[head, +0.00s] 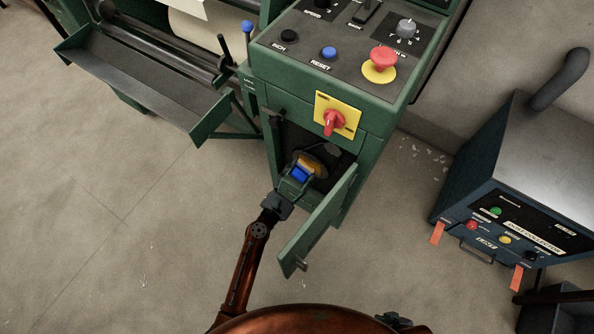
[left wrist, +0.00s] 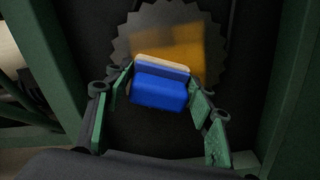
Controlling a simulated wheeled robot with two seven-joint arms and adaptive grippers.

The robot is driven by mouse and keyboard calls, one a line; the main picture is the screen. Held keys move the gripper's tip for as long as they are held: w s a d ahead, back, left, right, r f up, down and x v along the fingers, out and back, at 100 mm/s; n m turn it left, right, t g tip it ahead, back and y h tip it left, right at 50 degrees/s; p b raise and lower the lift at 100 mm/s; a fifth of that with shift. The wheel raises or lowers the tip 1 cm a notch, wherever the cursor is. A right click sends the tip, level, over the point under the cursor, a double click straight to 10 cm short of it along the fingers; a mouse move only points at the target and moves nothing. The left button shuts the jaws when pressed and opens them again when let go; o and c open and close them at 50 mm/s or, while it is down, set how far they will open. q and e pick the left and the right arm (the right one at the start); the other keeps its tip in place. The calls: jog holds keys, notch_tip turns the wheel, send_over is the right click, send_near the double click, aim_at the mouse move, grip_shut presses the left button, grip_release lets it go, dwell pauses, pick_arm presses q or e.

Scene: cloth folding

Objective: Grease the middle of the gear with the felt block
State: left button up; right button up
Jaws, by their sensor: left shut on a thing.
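The felt block (left wrist: 160,94) is blue with a pale felt face, and it sits between the fingers of my left gripper (head: 299,175). The left gripper is shut on it, inside the open lower compartment of the green machine. The block also shows in the head view (head: 300,173). The toothed grey gear (left wrist: 128,43) stands just beyond the felt. A blurred orange grease patch (left wrist: 178,48) covers much of its middle. The felt edge overlaps this patch in the picture; whether they touch cannot be told. At the head view's bottom edge, a dark part (head: 395,321) may be my right gripper; its jaws are unclear.
The compartment door (head: 318,222) stands open to the right of my left gripper. Above is a red rotary switch (head: 333,121) on a yellow plate, under the control panel (head: 300,58). A green tray (head: 150,88) juts out at left. A blue-grey unit (head: 510,190) stands right.

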aim_at(323, 170)
pick_arm(q)
jog(key=shift+s+d+r+p, duration=0.1)
jog(key=shift+s+d, duration=0.5)
jog(key=shift+d, duration=0.35)
jog(key=shift+s+d+f+p, duration=0.15)
jog(key=shift+s+d, duration=0.45)
jog(key=shift+d, duration=0.35)
jog(key=shift+s+d+r+p, duration=0.15)
jog(key=shift+s+d, duration=0.45)
jog(key=shift+d, duration=0.35)
jog(key=shift+r+p, duration=0.75)
jog(key=shift+r, duration=0.25)
jog(key=shift+w+a+f, duration=0.15)
jog(key=shift+a, duration=0.15)
jog(key=shift+w+a+f, duration=0.1)
jog(key=shift+w+a, duration=0.3)
jog(key=shift+a, duration=0.3)
jog(key=shift+w+a+f, duration=0.1)
jog(key=shift+w+a, duration=0.3)
jog(key=shift+a, duration=0.25)
